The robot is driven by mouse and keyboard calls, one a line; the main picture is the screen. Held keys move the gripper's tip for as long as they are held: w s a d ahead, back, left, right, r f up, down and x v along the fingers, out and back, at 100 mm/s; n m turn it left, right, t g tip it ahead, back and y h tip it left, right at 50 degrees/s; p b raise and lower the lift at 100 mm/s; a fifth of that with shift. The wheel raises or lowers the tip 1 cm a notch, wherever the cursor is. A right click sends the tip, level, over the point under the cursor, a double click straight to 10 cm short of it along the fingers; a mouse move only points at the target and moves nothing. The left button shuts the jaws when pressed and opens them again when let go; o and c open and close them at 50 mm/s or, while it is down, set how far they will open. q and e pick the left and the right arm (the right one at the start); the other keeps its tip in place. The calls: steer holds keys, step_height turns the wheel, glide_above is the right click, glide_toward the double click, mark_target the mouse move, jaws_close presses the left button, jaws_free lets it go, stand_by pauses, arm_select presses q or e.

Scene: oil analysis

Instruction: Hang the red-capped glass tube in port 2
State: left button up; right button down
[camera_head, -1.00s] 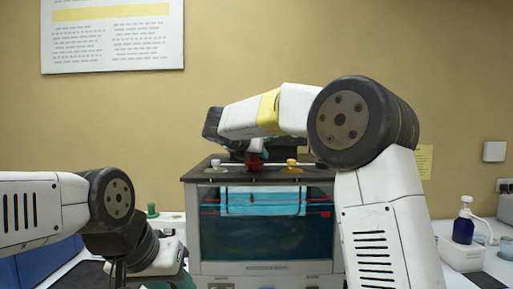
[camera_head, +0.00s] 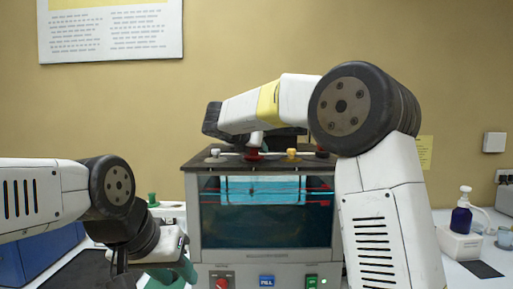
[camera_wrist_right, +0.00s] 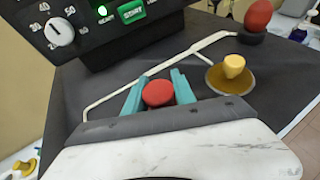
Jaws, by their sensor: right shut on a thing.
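The red cap (camera_head: 254,155) of the tube is at the dark top of the bath (camera_head: 265,240), between a white knob and a yellow cap. In the right wrist view the red cap (camera_wrist_right: 158,93) sits between the teal fingers of my right gripper (camera_wrist_right: 158,96), which is shut on it. The glass below the cap is hidden from above; only a faint dark mark shows in the bath window. I cannot tell whether the cap rests on its port. My left gripper (camera_head: 172,272) is low at the left, away from the bath; its opening is unclear.
A yellow cap (camera_wrist_right: 234,67) stands in a brass-coloured port (camera_wrist_right: 230,78) beside the right gripper, with a red knob (camera_wrist_right: 258,15) beyond. A thin white rail (camera_wrist_right: 150,72) runs past the ports. A control panel with a green START button (camera_wrist_right: 131,11) is close by. A blue bottle (camera_head: 462,220) stands right.

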steer(key=shift+f, duration=0.15)
steer(key=c, duration=0.9)
jaws_free()
steer(key=shift+c, duration=0.2)
steer(key=shift+s+a, duration=0.1)
steer(key=shift+s, duration=0.05)
steer(key=v, duration=0.7)
steer(key=shift+s, duration=0.3)
